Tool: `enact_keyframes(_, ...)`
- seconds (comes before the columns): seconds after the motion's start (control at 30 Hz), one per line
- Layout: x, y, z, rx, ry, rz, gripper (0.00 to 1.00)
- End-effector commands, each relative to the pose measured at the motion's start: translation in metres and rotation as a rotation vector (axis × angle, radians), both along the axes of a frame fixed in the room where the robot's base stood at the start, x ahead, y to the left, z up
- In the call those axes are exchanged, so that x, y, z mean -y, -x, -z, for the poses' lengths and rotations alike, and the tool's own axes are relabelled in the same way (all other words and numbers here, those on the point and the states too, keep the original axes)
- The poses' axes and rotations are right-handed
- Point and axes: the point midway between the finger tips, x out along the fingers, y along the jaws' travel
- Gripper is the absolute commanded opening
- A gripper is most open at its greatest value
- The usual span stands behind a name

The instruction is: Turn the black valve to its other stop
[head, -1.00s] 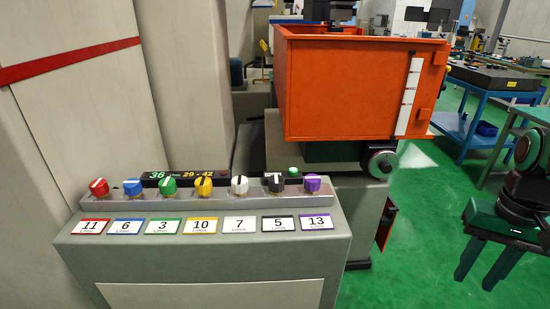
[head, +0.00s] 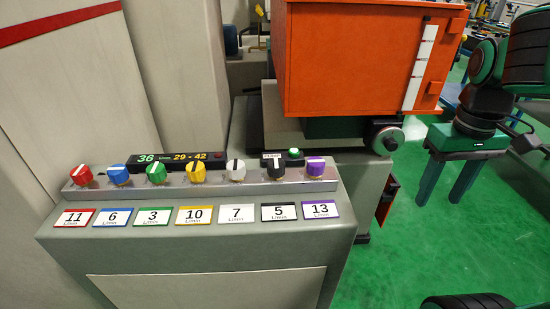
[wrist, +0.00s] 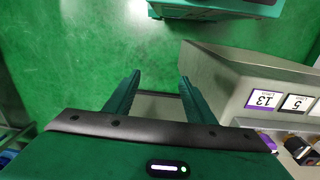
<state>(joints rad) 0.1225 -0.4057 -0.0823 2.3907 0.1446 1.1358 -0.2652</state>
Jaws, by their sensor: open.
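The black valve (head: 276,170) is a round knob with a light pointer mark, in the row on top of the grey console. Its mark looks roughly upright in the head view. The white card numbered 5 (head: 279,211) lies in front of it. My gripper (head: 454,198) is open and empty, pointing down over the green floor to the right of the console, well apart from the valve. In the wrist view my gripper (wrist: 159,77) has its two fingers spread. The black valve (wrist: 297,146) is only partly visible there, at the lower right edge.
The purple valve (head: 316,168) stands right of the black one and the white valve (head: 236,171) left of it. A display (head: 180,157) and a green button (head: 295,153) are behind the row. The orange tank (head: 360,60) rises behind. Floor right of the console is free.

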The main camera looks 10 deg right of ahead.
Motion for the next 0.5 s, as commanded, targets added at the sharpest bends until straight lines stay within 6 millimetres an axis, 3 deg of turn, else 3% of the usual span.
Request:
enact_keyframes(0.03,-0.025,-0.032,-0.017,-0.005,0.010,-0.197,0.50)
enact_keyframes(0.1,-0.069,-0.069,-0.039,-0.012,0.018,-0.488,0.50)
enact_keyframes(0.2,-0.142,-0.107,-0.066,-0.020,0.016,-0.892,0.50)
enact_keyframes(0.3,-0.213,-0.125,-0.087,-0.027,0.004,-1.245,0.50)
enact_keyframes(0.4,-0.268,-0.130,-0.102,-0.028,-0.011,-1.509,0.50)
enact_keyframes(0.5,-0.302,-0.129,-0.111,-0.026,-0.022,-1.674,0.50)
